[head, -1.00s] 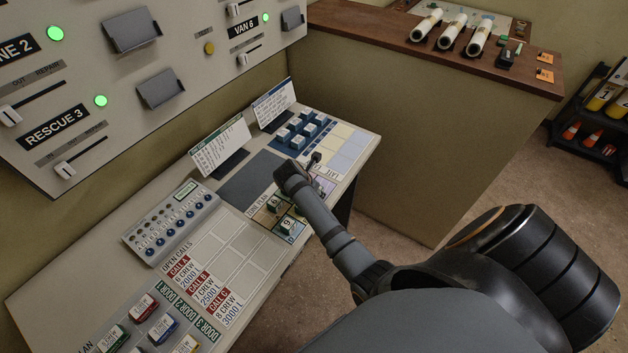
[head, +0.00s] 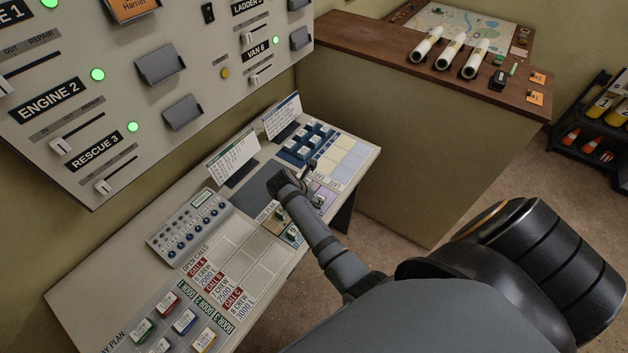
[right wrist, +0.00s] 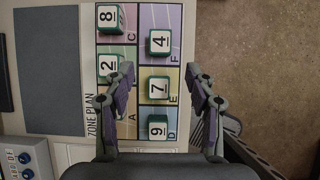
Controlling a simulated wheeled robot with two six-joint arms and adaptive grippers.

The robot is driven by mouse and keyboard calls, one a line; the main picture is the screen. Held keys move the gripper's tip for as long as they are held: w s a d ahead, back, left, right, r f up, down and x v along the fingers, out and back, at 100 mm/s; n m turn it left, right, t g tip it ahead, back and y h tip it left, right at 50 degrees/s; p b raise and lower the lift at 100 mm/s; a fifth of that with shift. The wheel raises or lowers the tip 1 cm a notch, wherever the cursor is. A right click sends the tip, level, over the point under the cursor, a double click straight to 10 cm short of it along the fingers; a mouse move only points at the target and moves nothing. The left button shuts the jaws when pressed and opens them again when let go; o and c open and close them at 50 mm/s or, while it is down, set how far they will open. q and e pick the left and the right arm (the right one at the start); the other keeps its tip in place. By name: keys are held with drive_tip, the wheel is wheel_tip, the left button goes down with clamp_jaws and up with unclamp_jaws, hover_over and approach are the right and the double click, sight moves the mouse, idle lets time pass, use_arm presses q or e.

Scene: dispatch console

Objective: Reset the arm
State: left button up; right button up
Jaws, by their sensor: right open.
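My right gripper (right wrist: 160,78) is open and empty above the zone plan (right wrist: 130,127), with its fingers spread either side of the block marked 7 (right wrist: 158,90). The blocks stand on coloured squares: 8 (right wrist: 110,18) by C, 4 (right wrist: 160,43) by F, 2 (right wrist: 108,66) partly behind a finger, 7 by E, and 9 (right wrist: 157,130) by D. In the head view my right forearm and wrist reach over the console (head: 120,290) and hide part of the plan. My left gripper is out of view.
Two upright cards (head: 233,158) stand behind the plan. A keypad unit (head: 190,225) and an open calls grid (head: 262,262) lie to its left. A wall panel (head: 60,160) with sliders rises behind. A wooden counter (head: 400,75) with white tubes (head: 425,45) stands at the back right.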

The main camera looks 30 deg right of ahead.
drive_tip(key=shift+s+a+r+b, duration=0.1)
drive_tip(key=shift+a+r+b, duration=0.25)
drive_tip(key=shift+r, duration=0.2)
drive_tip(key=shift+s+a+r, duration=0.1)
drive_tip(key=shift+a+r, duration=0.15)
drive_tip(key=shift+r, duration=0.3)
